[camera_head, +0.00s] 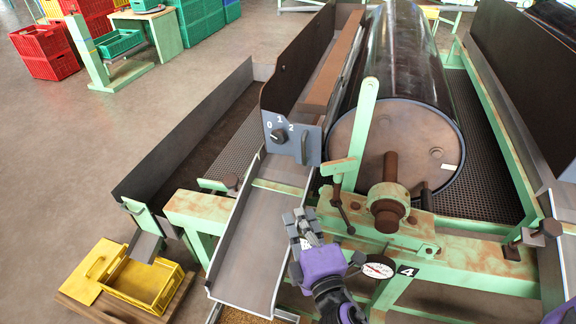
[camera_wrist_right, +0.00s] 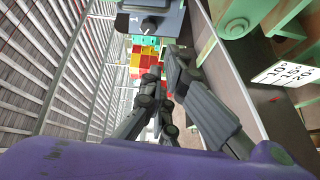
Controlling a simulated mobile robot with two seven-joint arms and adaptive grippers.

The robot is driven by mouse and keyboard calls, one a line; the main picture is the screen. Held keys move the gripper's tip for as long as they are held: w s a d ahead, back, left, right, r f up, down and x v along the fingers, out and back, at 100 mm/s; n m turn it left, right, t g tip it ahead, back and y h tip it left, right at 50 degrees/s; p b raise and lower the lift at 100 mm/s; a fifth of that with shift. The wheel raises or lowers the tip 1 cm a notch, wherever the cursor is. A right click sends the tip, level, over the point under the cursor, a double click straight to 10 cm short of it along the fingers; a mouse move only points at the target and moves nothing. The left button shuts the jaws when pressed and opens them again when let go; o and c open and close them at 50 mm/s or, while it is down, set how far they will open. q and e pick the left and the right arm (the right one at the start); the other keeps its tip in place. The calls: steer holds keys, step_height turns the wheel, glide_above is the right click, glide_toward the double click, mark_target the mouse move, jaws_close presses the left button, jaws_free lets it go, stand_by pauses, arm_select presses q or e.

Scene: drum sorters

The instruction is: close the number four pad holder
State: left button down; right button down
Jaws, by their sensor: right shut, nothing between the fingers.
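A black number 4 label (camera_head: 407,270) is on the green frame in front of the large dark drum (camera_head: 395,60). A green upright lever (camera_head: 357,130) stands at the drum's front; I cannot tell for sure which part is the pad holder. My right gripper (camera_head: 301,222) is shut and empty, over the right side of the metal chute, left of the dial and apart from the lever. Its fingers also show in the wrist view (camera_wrist_right: 166,82). My left gripper is not in view.
A grey switch box (camera_head: 290,138) marked 0, 1, 2 stands above the metal chute (camera_head: 245,240); it also shows in the wrist view (camera_wrist_right: 150,20). A yellow crate (camera_head: 148,283) sits at lower left. The floor (camera_head: 90,130) at left is clear.

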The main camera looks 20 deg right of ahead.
steer(key=w+d+r+n+p, duration=0.1)
steer(key=w+d+p, duration=0.1)
steer(key=w, duration=1.1)
steer(key=shift+w+d+r, duration=0.15)
steer(key=shift+w+d, duration=0.2)
steer(key=shift+w+d, duration=0.75)
steer(key=shift+w, duration=0.35)
steer(key=shift+s, duration=0.1)
